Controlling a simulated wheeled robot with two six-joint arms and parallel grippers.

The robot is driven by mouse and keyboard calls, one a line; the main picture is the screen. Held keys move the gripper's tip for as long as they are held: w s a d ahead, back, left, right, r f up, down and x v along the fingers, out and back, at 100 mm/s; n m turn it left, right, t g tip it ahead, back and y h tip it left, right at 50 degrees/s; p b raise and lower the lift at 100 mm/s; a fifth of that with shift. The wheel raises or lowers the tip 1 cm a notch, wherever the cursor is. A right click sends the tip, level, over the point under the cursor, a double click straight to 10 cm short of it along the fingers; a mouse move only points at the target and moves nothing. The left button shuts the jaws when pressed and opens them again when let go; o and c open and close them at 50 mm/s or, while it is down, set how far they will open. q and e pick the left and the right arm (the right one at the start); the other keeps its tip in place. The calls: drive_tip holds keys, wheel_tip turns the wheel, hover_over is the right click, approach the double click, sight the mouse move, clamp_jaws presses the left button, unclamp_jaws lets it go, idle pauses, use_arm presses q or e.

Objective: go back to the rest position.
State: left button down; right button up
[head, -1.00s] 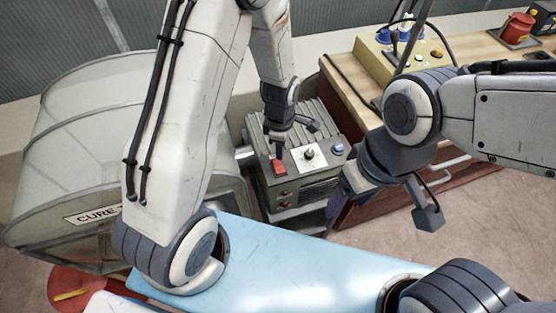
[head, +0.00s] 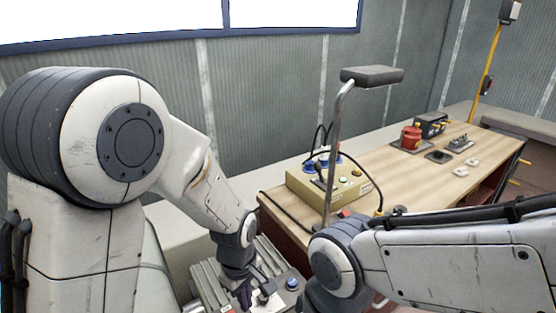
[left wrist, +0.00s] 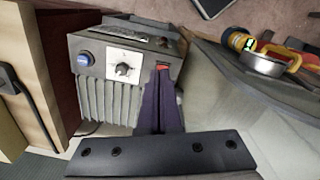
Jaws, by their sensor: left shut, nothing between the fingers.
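My left gripper (head: 244,300) is low in the head view, above a grey finned box (head: 190,277). Its purple fingers are shut with nothing between them. In the left wrist view, the shut fingers (left wrist: 160,82) point at the red switch (left wrist: 163,67) on the box's panel, and their tips overlap its lower part. I cannot tell whether they touch it. The panel also has a black knob (left wrist: 123,69) and a blue button (left wrist: 84,58). My right arm comes in from the right; its fingers are below the head view's edge.
In the left wrist view, a round metal item (left wrist: 263,64) and coloured parts lie at the upper right.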

use_arm(q)
drive_tip(key=s+d+r+m, duration=0.2)
drive_tip(key=s+r+m, duration=0.9)
drive_tip(key=s+m, duration=0.4)
drive_tip(key=m, duration=0.2)
drive_tip(key=shift+s+d+m+h, duration=0.15)
drive_tip(key=shift+d+m+h, duration=0.15)
drive_tip(key=shift+d+h, duration=0.1)
